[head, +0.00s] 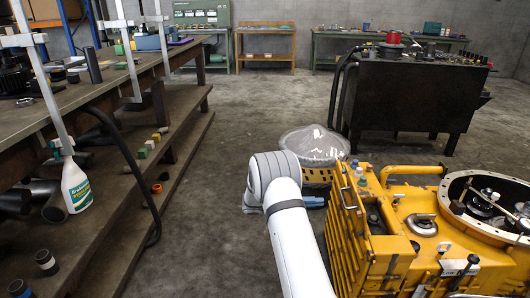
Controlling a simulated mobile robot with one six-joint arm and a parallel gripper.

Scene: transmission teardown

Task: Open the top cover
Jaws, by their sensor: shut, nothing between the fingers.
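The yellow transmission housing (395,200) fills the lower right of the head view. A small round metal lid with a handle-like bar (424,225) sits flat on its top; I cannot tell whether it is the top cover that the task names. To its right is a large round opening with a pale bolted rim (450,182), with dark and metal parts visible inside. The right side of the housing is cut off by the picture edge. My white arm rises left of the housing and bends at its grey joint. My gripper cannot be made out.
A plastic-wrapped dome (315,145) stands on the floor behind my arm. A black metal cabinet (405,95) with parts on top stands behind the housing. A long workbench (130,75) with a lower step runs along the left. The floor between is mostly clear.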

